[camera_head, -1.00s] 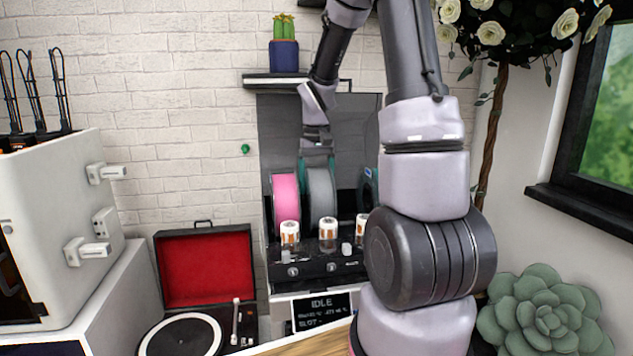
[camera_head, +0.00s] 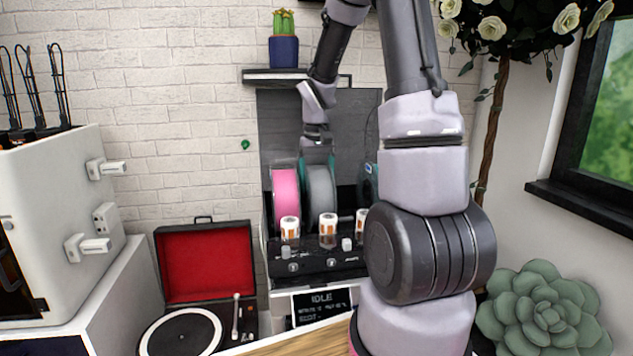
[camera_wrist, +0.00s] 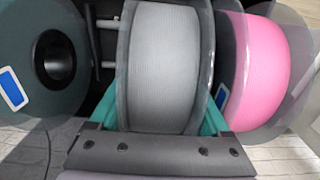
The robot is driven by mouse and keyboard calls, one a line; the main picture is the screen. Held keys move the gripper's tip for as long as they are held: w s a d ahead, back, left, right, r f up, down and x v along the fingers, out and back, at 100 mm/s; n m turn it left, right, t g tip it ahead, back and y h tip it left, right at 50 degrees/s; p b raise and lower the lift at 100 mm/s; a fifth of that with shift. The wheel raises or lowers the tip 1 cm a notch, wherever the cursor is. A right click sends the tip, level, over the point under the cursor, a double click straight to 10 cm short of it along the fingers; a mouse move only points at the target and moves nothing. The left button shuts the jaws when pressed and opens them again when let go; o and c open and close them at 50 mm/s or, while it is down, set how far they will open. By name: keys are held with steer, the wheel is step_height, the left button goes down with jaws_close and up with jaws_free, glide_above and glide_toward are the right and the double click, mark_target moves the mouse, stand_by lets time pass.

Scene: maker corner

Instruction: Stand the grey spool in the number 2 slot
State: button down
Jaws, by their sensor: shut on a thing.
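The grey spool (camera_head: 320,190) stands upright in the dark spool rack (camera_head: 315,258), just right of the pink spool (camera_head: 286,194). My gripper (camera_head: 318,158) reaches down from above and is shut on the grey spool. In the wrist view the grey spool (camera_wrist: 166,65) fills the middle between my teal fingers (camera_wrist: 160,125). The pink spool (camera_wrist: 262,65) is close beside it there. A dark teal spool (camera_wrist: 45,60) is on the other side. I cannot see any slot numbers, and the spool's bottom edge is hidden, so I cannot tell whether it is fully seated.
Several white-and-orange capped jars (camera_head: 328,224) stand along the rack's front. A shelf with a cactus (camera_head: 284,50) is above the rack. An open red record player (camera_head: 205,265) is at left. My own arm hides the rack's right side.

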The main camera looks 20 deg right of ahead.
jaws_free()
step_height(320, 180, up, 11)
steer(key=shift+f, duration=0.1)
stand_by(0.3)
stand_by(0.5)
